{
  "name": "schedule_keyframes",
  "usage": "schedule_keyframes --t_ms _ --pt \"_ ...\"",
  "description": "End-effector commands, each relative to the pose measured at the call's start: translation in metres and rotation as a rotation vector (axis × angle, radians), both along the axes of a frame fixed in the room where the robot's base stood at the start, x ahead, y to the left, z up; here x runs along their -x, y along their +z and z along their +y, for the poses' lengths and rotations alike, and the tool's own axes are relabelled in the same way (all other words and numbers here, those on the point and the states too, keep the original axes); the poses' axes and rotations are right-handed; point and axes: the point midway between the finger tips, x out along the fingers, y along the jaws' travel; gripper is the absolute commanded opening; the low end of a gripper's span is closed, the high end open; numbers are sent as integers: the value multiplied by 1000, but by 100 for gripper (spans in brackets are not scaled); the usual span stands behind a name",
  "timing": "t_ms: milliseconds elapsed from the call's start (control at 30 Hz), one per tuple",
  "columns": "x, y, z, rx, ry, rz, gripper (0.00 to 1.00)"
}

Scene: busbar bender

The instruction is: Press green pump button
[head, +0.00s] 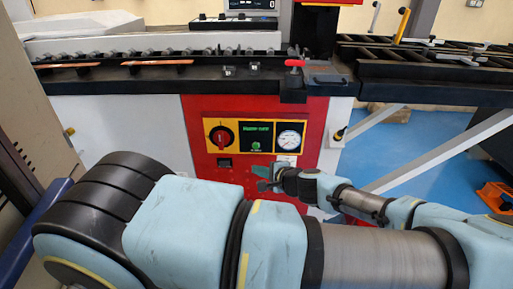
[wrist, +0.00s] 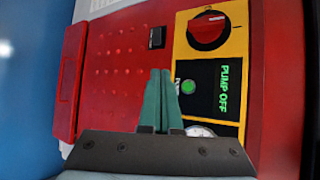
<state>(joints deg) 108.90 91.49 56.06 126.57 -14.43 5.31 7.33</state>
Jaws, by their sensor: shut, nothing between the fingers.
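The green pump button (head: 256,146) sits on a black label plate between a red rotary knob and a gauge on the red machine front. In the wrist view the round green button (wrist: 188,87) is lit beside green text reading "PUMP OFF". My gripper (head: 259,172) is just below the control panel in the head view. Its teal fingers (wrist: 160,72) are shut and empty. In the wrist view the fingers lie just left of the button and do not cover it. Whether the fingertips touch the panel cannot be told.
The red knob (wrist: 208,28) on its yellow plate is near the button. The round gauge (head: 289,139) is partly hidden by my gripper in the wrist view. A small black switch (wrist: 157,38) is on the red front. A red-handled clamp (head: 294,64) stands on the bench above.

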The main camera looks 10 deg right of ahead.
Motion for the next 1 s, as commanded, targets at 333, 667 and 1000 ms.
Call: schedule_keyframes --t_ms 333,667,1000 --pt "-42 -2 -7 3 3 0 0" --pt "-76 -1 -14 1 2 0 0" --pt "-83 0 -15 0 1 -1 0"
